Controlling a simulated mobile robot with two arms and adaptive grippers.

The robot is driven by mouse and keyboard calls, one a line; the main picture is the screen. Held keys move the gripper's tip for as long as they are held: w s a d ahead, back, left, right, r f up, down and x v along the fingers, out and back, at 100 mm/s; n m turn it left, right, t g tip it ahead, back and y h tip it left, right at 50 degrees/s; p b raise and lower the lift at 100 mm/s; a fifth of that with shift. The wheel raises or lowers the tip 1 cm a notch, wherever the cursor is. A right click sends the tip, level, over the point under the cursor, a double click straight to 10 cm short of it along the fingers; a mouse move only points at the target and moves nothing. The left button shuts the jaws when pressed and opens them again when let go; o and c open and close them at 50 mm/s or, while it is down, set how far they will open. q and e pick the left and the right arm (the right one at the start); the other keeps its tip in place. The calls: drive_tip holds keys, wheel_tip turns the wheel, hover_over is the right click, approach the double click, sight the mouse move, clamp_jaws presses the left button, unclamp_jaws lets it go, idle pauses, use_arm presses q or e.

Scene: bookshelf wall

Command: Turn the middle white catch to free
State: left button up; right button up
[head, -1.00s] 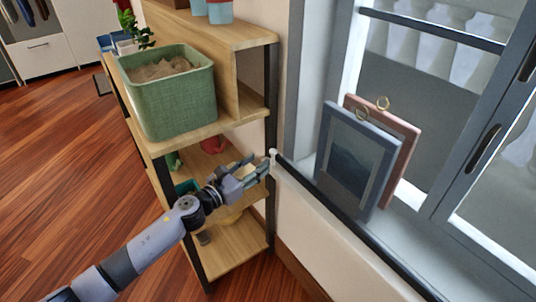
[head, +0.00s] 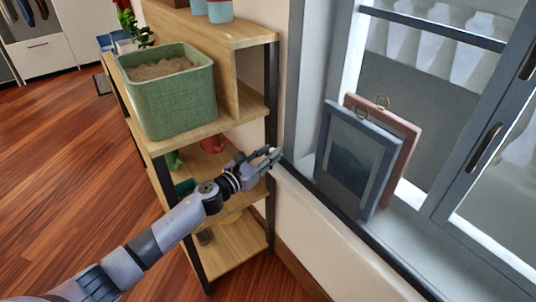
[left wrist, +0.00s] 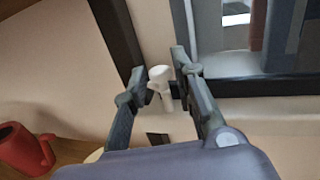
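One white catch (left wrist: 161,82) shows in the left wrist view, at the lower corner of the dark window frame. No other catch can be made out. My left gripper (left wrist: 157,72) is open, with one finger on each side of the catch. The catch's knob stands between the fingers; a small gap shows, and I cannot tell if either finger touches it. In the head view my left gripper (head: 268,157) reaches past the shelf to the window's near corner, where the fingers mostly hide the catch. My right gripper is not in view.
A wooden shelf (head: 228,133) with dark posts stands close to my left arm and holds a green basket (head: 168,98). Two framed pictures, one blue (head: 357,160) and one pink (head: 408,140), lean on the window sill. A red mug (left wrist: 22,150) shows lower left in the wrist view.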

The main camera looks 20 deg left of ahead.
use_arm(q)
clamp_jaws()
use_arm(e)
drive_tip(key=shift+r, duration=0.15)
use_arm(q)
drive_tip(key=shift+d+n+t+y+p, duration=0.25)
drive_tip(key=shift+n+y+p, duration=0.3)
drive_tip(key=shift+n+y, duration=0.8)
drive_tip(key=shift+d+n+t+y+p, duration=0.2)
drive_tip(key=shift+n+y+p, duration=0.45)
drive_tip(key=shift+y, duration=1.2)
drive_tip(key=shift+d+n+t+y+p, duration=0.2)
drive_tip(key=shift+n+y+p, duration=0.3)
drive_tip(key=shift+n+y, duration=0.85)
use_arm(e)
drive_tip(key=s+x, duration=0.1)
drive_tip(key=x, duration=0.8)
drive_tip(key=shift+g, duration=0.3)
use_arm(q)
drive_tip(key=shift+y, duration=0.45)
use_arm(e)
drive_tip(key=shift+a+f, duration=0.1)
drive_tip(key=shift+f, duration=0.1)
use_arm(q)
drive_tip(key=shift+o, duration=2.1)
unclamp_jaws()
drive_tip(key=shift+s, duration=0.1)
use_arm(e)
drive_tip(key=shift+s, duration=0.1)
